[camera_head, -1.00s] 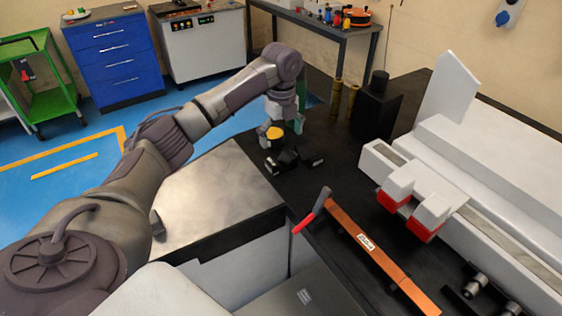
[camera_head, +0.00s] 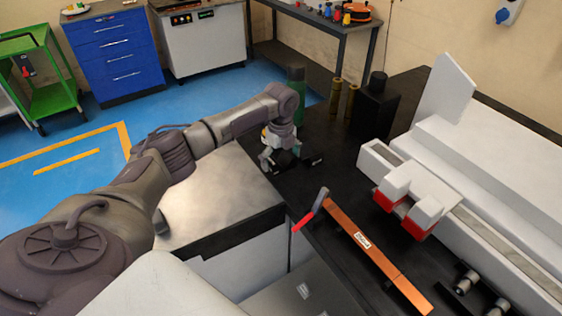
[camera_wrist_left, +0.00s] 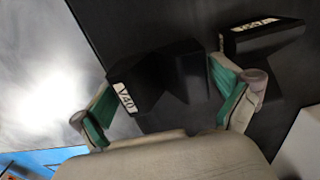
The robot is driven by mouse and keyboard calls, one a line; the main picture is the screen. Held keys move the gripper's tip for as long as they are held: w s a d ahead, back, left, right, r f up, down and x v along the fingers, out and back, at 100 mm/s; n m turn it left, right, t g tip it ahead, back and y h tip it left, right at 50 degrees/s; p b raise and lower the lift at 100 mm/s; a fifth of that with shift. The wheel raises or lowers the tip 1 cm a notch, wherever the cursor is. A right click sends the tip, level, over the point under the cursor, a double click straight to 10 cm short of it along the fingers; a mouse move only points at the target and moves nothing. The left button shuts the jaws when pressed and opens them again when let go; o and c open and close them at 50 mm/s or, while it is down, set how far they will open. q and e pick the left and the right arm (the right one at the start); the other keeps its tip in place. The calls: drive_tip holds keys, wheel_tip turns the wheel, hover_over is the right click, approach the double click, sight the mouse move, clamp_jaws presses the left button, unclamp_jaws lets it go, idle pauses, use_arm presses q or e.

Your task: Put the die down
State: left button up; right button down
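A black die (camera_wrist_left: 150,75) with a white "V40" label sits between the fingers of my left gripper in the left wrist view. My left gripper (camera_head: 280,158) is low at the black table top in the head view and partly covers the die. In the wrist view the two green-padded fingers are spread about the die's width, one at each side. I cannot tell whether they press on it. My right gripper is not in view.
A second labelled black block (camera_wrist_left: 262,38) lies close to the right finger. A copper bar (camera_head: 365,245) and red-handled tool (camera_head: 312,210) lie nearer. The white machine (camera_head: 490,160) fills the right. Brass cylinders (camera_head: 336,95) and a black box (camera_head: 375,103) stand behind.

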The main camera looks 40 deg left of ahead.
use_arm(q)
drive_tip(key=c, duration=1.3)
drive_tip(key=shift+w+r, duration=0.1)
drive_tip(key=shift+c, duration=0.7)
drive_tip(key=shift+r, duration=0.15)
